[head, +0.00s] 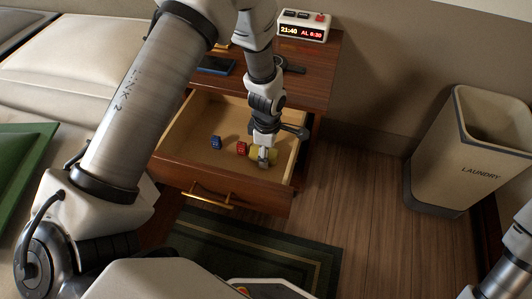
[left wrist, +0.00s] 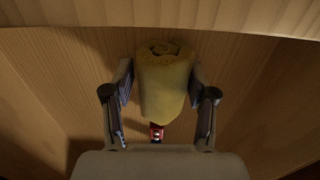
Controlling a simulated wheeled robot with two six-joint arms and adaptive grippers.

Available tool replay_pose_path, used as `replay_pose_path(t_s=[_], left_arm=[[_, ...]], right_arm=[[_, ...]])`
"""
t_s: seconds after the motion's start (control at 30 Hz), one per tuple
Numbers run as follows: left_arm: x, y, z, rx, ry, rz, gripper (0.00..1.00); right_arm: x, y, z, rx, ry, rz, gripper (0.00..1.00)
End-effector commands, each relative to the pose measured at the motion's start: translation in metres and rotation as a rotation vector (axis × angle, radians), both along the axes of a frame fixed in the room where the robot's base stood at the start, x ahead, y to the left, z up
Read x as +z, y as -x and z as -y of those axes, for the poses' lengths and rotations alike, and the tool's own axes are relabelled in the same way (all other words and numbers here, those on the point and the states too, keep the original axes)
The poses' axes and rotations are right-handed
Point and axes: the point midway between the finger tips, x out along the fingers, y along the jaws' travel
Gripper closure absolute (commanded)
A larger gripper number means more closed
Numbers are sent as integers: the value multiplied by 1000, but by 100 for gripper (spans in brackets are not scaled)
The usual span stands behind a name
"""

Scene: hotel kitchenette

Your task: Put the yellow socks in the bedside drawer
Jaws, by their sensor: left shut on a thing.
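The yellow socks (left wrist: 163,88) are a rolled bundle between the two fingers of my left gripper (left wrist: 160,108) in the left wrist view. In the head view the socks (head: 256,153) show partly behind my left gripper (head: 264,158), which points down inside the open bedside drawer (head: 231,191). The gripper is shut on the socks, at the drawer's right side. I cannot tell whether the socks touch the drawer floor. My right arm shows only in part at the lower right of the head view; its gripper is out of sight.
A blue die-like block (head: 216,142) and a red one (head: 241,148) lie in the drawer. The nightstand top (head: 307,91) holds an alarm clock (head: 303,26) and a dark phone (head: 216,66). A laundry bin (head: 467,150) stands at right. The bed is at left.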

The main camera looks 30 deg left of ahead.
Motion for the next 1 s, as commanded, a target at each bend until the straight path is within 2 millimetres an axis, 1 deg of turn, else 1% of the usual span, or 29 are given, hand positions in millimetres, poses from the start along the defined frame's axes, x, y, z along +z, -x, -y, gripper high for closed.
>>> replay_pose_path(t_s=[0.2, 0.33, 0.37, 0.4, 0.67, 0.77, 0.87, 0.97, 1.0], left_arm=[[-1, -1, 0, -1, 0, 1, 78], [-4, 0, 0, -1, 0, 0, 78], [-4, 0, 0, -1, 0, 1, 33], [-4, 0, 0, -1, 0, 1, 18], [-4, 0, 0, -1, 0, 1, 18], [-1, -1, 0, -1, 0, 2, 18], [13, -1, 0, -1, 0, 4, 18], [36, -1, 0, -1, 0, 4, 18], [47, -1, 0, -1, 0, 5, 18]], right_arm=[[0, 0, 0, 0, 0, 0, 13], [-1, 0, 0, 0, 0, 0, 13], [0, 0, 0, 0, 0, 0, 13], [0, 0, 0, 0, 0, 0, 13], [0, 0, 0, 0, 0, 0, 13], [0, 0, 0, 0, 0, 0, 13], [7, 0, 0, 0, 0, 0, 13], [16, 0, 0, 0, 0, 0, 13], [20, 0, 0, 0, 0, 0, 13]])
